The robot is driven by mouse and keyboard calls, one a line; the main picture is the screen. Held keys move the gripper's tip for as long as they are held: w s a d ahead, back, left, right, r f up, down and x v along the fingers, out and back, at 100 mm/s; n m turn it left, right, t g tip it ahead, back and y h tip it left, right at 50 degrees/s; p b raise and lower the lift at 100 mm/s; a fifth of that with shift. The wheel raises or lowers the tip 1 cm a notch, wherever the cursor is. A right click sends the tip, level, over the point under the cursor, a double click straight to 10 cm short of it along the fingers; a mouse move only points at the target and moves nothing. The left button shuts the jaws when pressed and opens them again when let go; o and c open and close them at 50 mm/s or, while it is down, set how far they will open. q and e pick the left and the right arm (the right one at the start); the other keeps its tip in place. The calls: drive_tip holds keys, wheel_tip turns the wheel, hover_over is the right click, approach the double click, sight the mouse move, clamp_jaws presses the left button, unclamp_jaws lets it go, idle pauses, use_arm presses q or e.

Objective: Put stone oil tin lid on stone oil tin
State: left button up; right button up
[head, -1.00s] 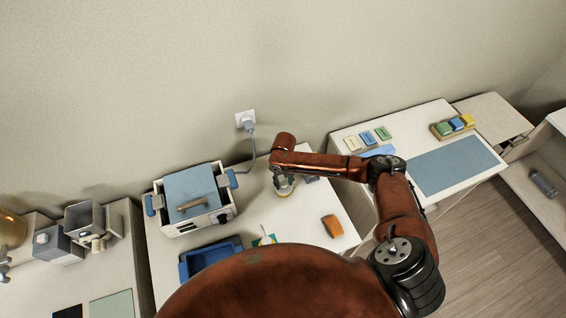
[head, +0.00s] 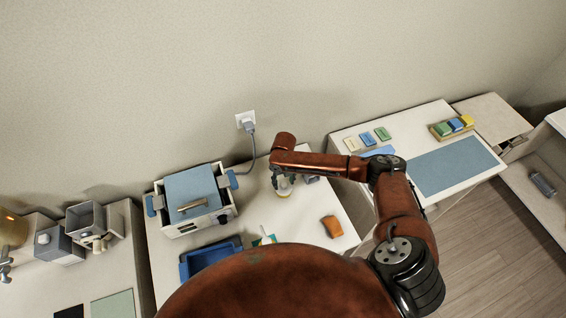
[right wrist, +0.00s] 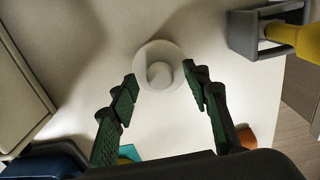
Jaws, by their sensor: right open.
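A round pale thing with a knob-like centre (right wrist: 160,62) stands on the white table in the right wrist view. It looks like the stone oil tin with its lid on top, but I cannot tell the two apart for sure. My right gripper (right wrist: 158,80) is open, with one finger on either side of the near part of this round thing and nothing clearly gripped. In the head view my right gripper (head: 282,180) points down over the same spot, and my arm hides much of it. My left gripper is out of view.
A grey holder (right wrist: 245,38) with a yellow thing (right wrist: 298,38) stands to the right in the wrist view. The warmer (head: 193,203) with a blue lid, a blue tray (head: 190,268) and an orange block (head: 332,226) share the table. Bare table lies around the round thing.

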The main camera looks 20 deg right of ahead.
drive_tip(key=shift+r+p, duration=1.55)
drive_tip(key=shift+r, duration=2.05)
wheel_tip(320, 180, up, 12)
